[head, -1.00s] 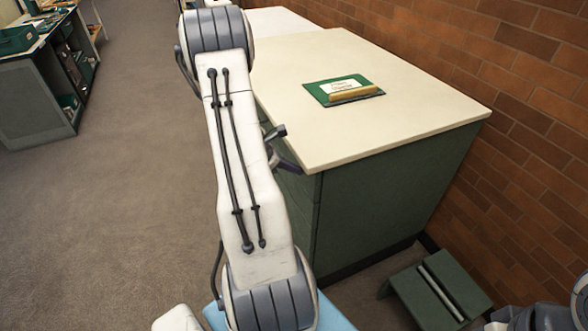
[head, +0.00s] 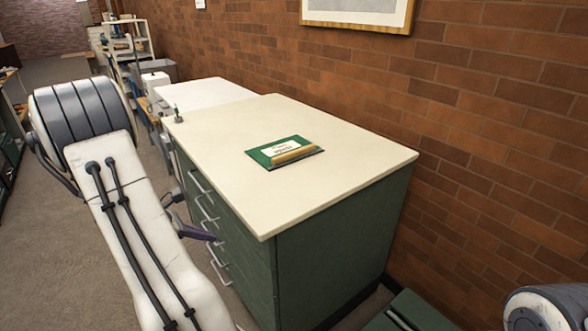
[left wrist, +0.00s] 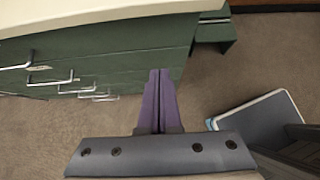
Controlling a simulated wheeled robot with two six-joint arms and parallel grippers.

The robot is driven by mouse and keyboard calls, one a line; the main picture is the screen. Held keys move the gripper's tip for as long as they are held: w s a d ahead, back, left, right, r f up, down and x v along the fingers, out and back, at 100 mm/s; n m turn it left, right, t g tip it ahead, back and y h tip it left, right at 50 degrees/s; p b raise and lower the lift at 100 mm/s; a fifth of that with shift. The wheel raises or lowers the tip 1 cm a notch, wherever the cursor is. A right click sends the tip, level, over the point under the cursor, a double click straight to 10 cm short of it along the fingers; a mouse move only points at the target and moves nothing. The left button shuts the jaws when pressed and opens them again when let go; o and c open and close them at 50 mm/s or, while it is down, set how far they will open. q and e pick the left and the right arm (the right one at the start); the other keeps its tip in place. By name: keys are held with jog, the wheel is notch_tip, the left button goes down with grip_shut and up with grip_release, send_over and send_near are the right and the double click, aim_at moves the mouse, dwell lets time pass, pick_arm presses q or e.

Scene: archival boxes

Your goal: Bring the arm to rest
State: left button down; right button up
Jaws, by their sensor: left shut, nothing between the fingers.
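My left arm comes down the left side of the head view. My left gripper (head: 208,237), with purple fingers, is beside the drawer front of the green cabinet (head: 335,240), below the level of its cream top. In the left wrist view the two purple fingers (left wrist: 160,78) lie together, shut with nothing between them. The cabinet's drawers and handles (left wrist: 52,80) are to their left in that view. I cannot tell whether the fingertips touch the cabinet. Part of my right arm shows at the lower right of the head view, but its gripper is out of sight.
A green card with a white label and a tan bar (head: 282,152) lies on the cream top (head: 215,125). A green step stool (head: 408,312) stands by the cabinet's near side. A brick wall (head: 480,130) runs along the right, with a framed picture (head: 357,22). Carpet is open at left.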

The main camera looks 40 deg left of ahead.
pick_arm(q)
jog(key=w+d+r+m+g+y, duration=0.1)
jog(key=w+d+m+g, duration=0.2)
jog(key=d+m, duration=1.4)
jog(key=w+d+r+m+g+y, duration=0.1)
jog(key=w+d+m+g+y, duration=0.15)
jog(key=d+m, duration=1.35)
jog(key=s+d+r+m+g+h+p, duration=0.1)
jog(key=s+d+r+m+g+p, duration=0.2)
jog(key=s+d+r, duration=0.8)
jog(key=s+d+m+p, duration=0.2)
jog(key=m, duration=0.1)
jog(key=shift+s+d+r+m+h+p, duration=0.15)
jog(key=shift+s+r+m+h+p, duration=0.1)
jog(key=shift+r+m+h+p, duration=0.15)
